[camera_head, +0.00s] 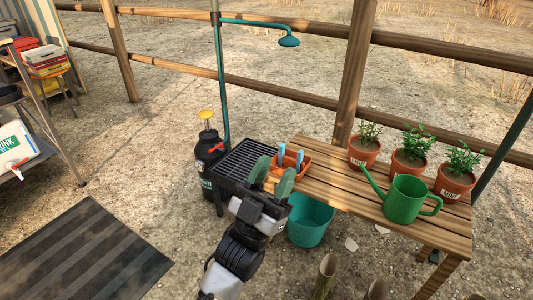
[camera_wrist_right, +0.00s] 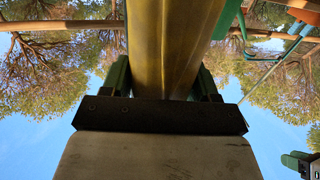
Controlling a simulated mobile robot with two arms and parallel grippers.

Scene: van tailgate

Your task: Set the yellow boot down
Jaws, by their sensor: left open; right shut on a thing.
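In the right wrist view a yellow-brown shaft, taken to be the yellow boot (camera_wrist_right: 168,45), runs up between the green fingers of my right gripper (camera_wrist_right: 162,80). The gripper is shut on it; its ends are out of the picture, so I cannot tell what is below it. My left gripper (camera_head: 272,176) is open and empty in the head view, with its green fingers in front of the black slatted rack (camera_head: 248,160) at the table's left end. My right gripper is not clearly seen in the head view.
The wooden table (camera_head: 340,190) holds an orange tray (camera_head: 290,161), potted plants (camera_head: 411,158) and a green watering can (camera_head: 404,198). A teal bucket (camera_head: 308,222) stands below it. A dark striped mat (camera_head: 85,255) lies left.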

